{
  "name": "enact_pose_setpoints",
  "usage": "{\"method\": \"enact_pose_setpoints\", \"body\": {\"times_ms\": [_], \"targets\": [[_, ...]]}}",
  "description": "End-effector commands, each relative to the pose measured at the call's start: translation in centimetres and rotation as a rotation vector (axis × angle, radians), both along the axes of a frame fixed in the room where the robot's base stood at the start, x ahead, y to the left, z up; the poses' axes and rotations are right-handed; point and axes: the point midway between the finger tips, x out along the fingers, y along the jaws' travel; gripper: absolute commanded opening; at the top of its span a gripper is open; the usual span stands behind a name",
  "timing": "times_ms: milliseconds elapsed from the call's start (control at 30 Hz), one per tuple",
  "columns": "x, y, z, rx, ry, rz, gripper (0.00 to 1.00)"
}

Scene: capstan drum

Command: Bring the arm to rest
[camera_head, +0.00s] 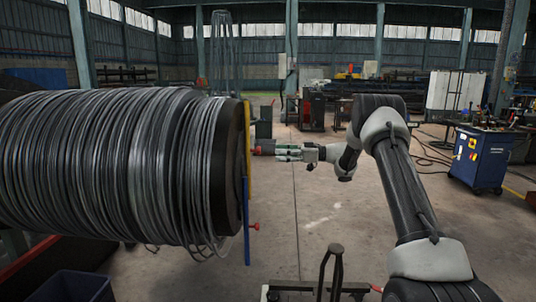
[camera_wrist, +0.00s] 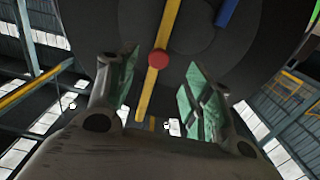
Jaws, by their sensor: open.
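My gripper (camera_head: 285,153) points left in the head view, at the right end of the capstan drum (camera_head: 120,165), which is wound with many turns of grey wire. In the wrist view the two fingers of my gripper (camera_wrist: 160,92) stand apart with green inner pads, and nothing shows held between them. A yellow bar (camera_wrist: 163,42) with a red knob (camera_wrist: 158,58) crosses the drum's dark end face beyond the fingers. In the head view a red knob (camera_head: 258,148) shows close to the fingertips; whether they touch is unclear.
A blue bar (camera_head: 246,222) with a red knob (camera_head: 255,226) hangs at the drum's end, below my gripper. A blue tool cart (camera_head: 480,158) stands at the right. A dark bin (camera_head: 75,287) sits at the lower left. The floor (camera_head: 325,205) under my arm is mostly clear.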

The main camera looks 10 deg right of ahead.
Motion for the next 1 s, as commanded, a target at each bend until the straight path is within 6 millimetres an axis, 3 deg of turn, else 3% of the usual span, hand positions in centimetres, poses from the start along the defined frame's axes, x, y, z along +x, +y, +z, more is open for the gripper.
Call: {"method": "enact_pose_setpoints", "body": {"times_ms": [200, 733, 867, 967, 1000], "targets": [[-0.7, -2.2, 0.0, 0.000, 0.001, 0.000, 0.51], [-0.5, -2.5, -0.4, -0.021, -0.023, -0.011, 0.51], [2.7, -4.5, -2.9, -0.149, -0.056, -0.168, 0.51], [5.8, -8.7, -7.8, -0.290, -0.012, -0.409, 0.51], [6.5, -11.1, -9.9, -0.357, 0.027, -0.518, 0.51]]}}
